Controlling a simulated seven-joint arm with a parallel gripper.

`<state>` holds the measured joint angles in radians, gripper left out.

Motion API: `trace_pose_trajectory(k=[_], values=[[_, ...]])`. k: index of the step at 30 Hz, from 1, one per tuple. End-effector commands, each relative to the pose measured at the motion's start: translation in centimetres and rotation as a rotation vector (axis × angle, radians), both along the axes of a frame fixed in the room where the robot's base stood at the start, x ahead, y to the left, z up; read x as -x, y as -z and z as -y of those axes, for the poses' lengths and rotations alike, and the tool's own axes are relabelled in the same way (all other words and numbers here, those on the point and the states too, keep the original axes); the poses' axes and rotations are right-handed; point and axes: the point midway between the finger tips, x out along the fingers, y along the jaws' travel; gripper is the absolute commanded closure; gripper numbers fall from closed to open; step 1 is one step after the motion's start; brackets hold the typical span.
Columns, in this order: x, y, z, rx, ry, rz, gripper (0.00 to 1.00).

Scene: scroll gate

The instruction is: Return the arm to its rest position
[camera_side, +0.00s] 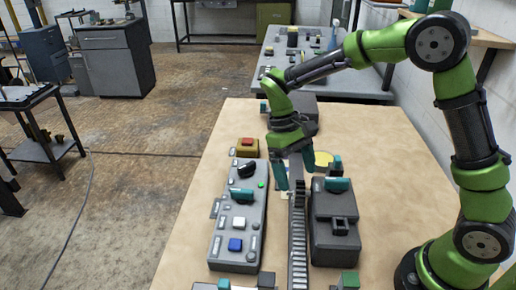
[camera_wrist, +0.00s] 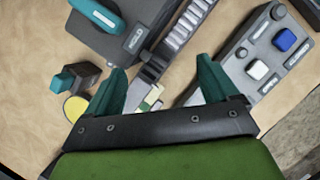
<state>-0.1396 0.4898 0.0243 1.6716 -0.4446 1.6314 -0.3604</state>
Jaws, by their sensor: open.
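My arm is green and black and reaches in from the right in the side view. My gripper (camera_side: 296,188) points down above the table, over the far part of the grey toothed rail (camera_side: 298,240). In the wrist view my gripper (camera_wrist: 163,78) shows two teal fingers spread wide apart, with nothing held between them. The toothed rail (camera_wrist: 178,42) runs beyond the fingertips there. How high the fingertips are above the rail is hard to tell.
A grey panel (camera_side: 228,245) with white and blue buttons stands left of the rail. A dark box (camera_side: 335,244) with a teal handle (camera_side: 338,184) stands right of it. A yellow disc (camera_side: 323,158) lies behind. A red-button box (camera_side: 245,147) is at the far left. The table's right side is clear.

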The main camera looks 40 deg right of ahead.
Motion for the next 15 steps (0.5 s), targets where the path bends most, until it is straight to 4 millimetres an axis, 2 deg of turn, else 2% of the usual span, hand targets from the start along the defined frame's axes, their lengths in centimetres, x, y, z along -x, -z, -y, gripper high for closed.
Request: trace_pose_trajectory(k=[10, 15], values=[[0.2, -0.5, 0.1, -0.004, 0.007, 0.019, 0.13], [1.4, -3.9, 0.8, -0.031, 0.052, 0.147, 0.13]])
